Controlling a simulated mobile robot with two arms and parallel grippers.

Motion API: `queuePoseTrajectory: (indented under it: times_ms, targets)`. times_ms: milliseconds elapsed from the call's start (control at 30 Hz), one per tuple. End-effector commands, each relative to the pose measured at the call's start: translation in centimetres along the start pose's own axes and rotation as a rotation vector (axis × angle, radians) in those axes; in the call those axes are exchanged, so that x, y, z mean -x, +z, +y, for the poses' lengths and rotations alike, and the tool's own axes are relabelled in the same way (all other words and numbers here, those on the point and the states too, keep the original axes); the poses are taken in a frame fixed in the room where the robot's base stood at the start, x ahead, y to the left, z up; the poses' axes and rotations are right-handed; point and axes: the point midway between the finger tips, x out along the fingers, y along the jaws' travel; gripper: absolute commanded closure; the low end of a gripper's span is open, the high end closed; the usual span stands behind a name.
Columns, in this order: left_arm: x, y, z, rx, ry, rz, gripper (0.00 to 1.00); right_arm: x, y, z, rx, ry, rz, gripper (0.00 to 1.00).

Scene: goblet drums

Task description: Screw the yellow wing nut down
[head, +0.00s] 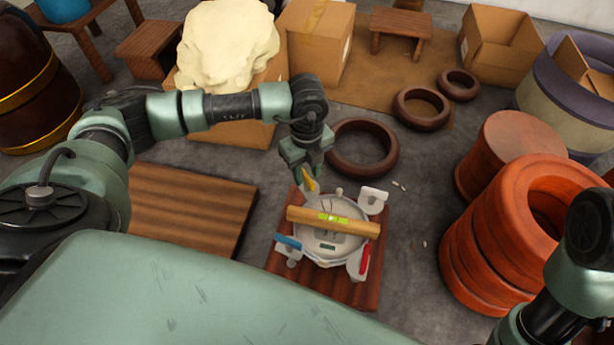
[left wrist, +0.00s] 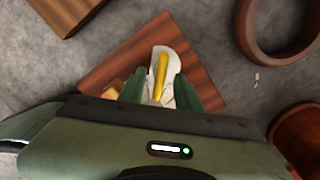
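The yellow wing nut (head: 309,185) is at the far left corner of a round pale device (head: 318,258) on a reddish-brown wooden board (head: 350,290). In the left wrist view the yellow wing nut (left wrist: 161,74) stands over a whitish bracket (left wrist: 172,62). My left gripper (head: 306,177) is right above it, pointing down. Its green fingers (left wrist: 158,92) are apart, on either side of the yellow nut, with gaps visible; I cannot tell how deep the nut sits between them. My right arm shows at the lower right, but its gripper is out of view.
A wooden bar with a green level vial (head: 300,215) lies across the device. A blue wing nut (head: 288,242) and a red wing nut (head: 365,260) sit at other corners. Brown rings (head: 363,170) lie behind; orange-red rings (head: 480,240) stand at right. A wooden platform (head: 190,208) lies left.

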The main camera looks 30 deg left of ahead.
Motion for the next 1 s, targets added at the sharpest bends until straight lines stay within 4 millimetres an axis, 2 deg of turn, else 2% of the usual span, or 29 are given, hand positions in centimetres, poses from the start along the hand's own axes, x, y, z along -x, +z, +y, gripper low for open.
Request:
queuePoseTrajectory:
  times_ms: [100,367,400,500,800,1000]
  targets:
    - [-0.68,-0.02,-0.01,0.0,0.0,0.001,0.66,-0.12,-0.27,-0.1,0.001,-0.004,0.011,0.51]
    - [-0.67,-0.04,-0.01,-0.001,0.0,0.001,0.66,-0.25,-0.26,-0.09,0.001,-0.004,0.012,0.51]
    - [-0.67,-0.04,-0.01,-0.001,0.0,0.001,0.78,-0.24,-0.26,-0.09,0.001,-0.004,0.011,0.51]
    - [-0.67,-0.04,0.0,0.0,0.0,0.001,1.0,-0.23,-0.26,-0.1,0.001,-0.004,0.011,0.51]
    - [-0.62,-0.05,0.0,-0.013,0.0,0.002,1.0,-0.37,-0.26,-0.09,0.001,-0.004,0.013,0.51]
    - [-0.52,-0.09,0.03,-0.083,0.001,0.003,1.0,-0.62,-0.14,0.05,0.0,0.0,0.01,0.51]
